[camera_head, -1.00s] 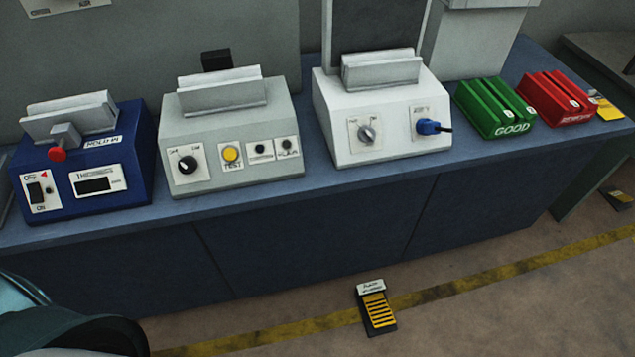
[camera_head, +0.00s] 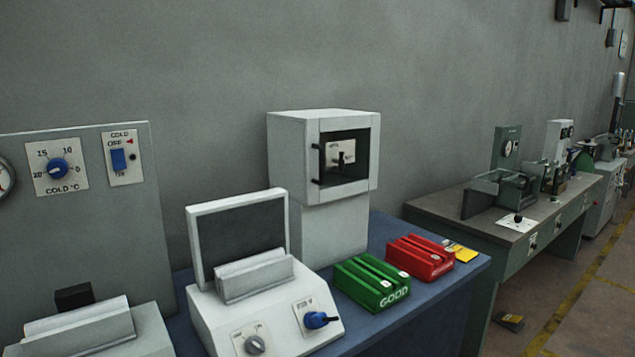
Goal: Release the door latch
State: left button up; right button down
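A white box-shaped cabinet (camera_head: 285,155) stands on a white pedestal (camera_head: 332,226) at the back of the blue bench. Its front has a dark window (camera_head: 360,150) and two small black fittings on the left side of the frame. A light plate (camera_head: 335,152) with a small black lever or knob (camera_head: 341,161) shows within the window area. I cannot tell which of these parts is the latch. The door looks closed. Neither of my grippers is in view.
In front stand a white device (camera_head: 220,325) with an upright dark panel, a green GOOD rack (camera_head: 374,285) and a red rack (camera_head: 421,258). A grey panel (camera_head: 105,220) with a cold dial is at left. Another workbench (camera_head: 520,218) stands at right across a floor gap.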

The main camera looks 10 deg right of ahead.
aim_at(340, 161)
jog(key=i+l+u, duration=0.15)
jog(key=l, duration=0.45)
jog(key=i+l+u, duration=0.2)
jog(key=l, duration=0.4)
jog(key=l+u, duration=0.15)
jog(key=l, duration=0.5)
jog(key=i+l+u, duration=0.15)
jog(key=l, duration=0.5)
